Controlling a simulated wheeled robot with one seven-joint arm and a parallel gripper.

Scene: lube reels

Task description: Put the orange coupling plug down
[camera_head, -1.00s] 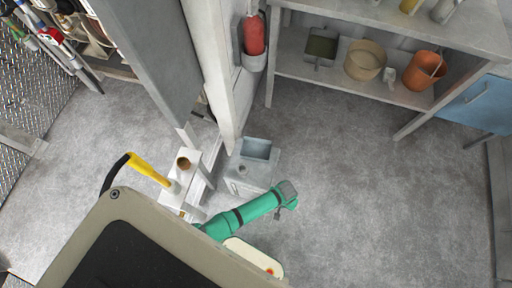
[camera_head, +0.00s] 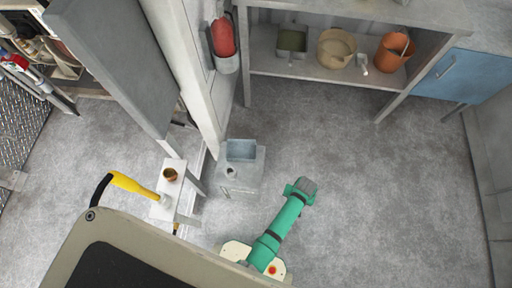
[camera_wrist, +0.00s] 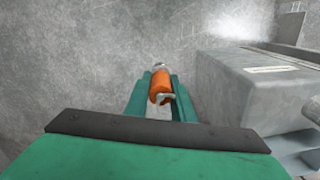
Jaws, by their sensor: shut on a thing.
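The orange coupling plug (camera_wrist: 161,86) is between the two green fingers of my gripper (camera_wrist: 157,97) in the wrist view. My gripper is shut on it, and the plug's metal tip points away from the wrist over the grey floor. The plug itself does not show in that view.
A grey metal box (camera_head: 240,185) with an open top tray stands left of my arm; it fills the right of the wrist view (camera_wrist: 245,90). A white stand (camera_head: 175,167) with a brown cup (camera_head: 170,174) is left of it. A shelf (camera_head: 270,70) holds buckets behind. Floor at right is clear.

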